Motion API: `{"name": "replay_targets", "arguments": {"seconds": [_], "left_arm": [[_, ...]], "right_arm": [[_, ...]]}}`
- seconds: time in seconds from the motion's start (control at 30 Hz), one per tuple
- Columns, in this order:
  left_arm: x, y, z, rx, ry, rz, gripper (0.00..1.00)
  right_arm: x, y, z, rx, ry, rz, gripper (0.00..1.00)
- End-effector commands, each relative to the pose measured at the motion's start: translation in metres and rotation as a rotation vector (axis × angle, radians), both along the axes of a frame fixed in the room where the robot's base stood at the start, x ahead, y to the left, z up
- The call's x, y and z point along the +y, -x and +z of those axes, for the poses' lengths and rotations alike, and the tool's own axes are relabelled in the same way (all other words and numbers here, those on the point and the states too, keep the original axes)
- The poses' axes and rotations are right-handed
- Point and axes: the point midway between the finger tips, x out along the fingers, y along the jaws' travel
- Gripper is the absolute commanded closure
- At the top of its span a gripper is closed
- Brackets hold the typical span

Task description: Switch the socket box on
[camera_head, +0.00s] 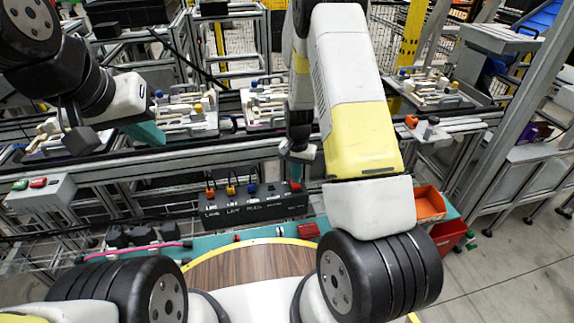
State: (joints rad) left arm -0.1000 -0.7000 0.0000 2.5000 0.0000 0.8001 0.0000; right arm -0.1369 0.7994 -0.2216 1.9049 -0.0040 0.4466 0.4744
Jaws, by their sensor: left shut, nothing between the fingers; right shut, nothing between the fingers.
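The socket box (250,208) is a long black box with white lettering, on the bench in the middle of the view. Orange, yellow and blue plugs stand along its top. A small red part (295,186) shows at its right end. My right gripper (296,168) points down just above that red part. Its fingers are shut and empty. Whether they touch the red part cannot be told. My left gripper (148,134) is shut and empty, up at the left, well away from the box.
A grey control box (40,192) with green and red buttons stands at the left. An orange bin (430,203) is at the right. Behind, trays of parts (190,118) line a conveyor. Black parts and a pink rod (135,251) lie in front at left.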

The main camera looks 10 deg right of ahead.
Motion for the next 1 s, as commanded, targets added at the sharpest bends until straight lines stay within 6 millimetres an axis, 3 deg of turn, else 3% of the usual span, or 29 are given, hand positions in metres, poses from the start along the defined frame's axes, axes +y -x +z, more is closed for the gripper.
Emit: {"name": "replay_targets", "arguments": {"seconds": [1.0], "left_arm": [[0.000, 0.000, 0.000, 0.000, 0.000, 0.000, 1.00]], "right_arm": [[0.000, 0.000, -0.014, 0.000, 0.000, 0.000, 1.00]]}}
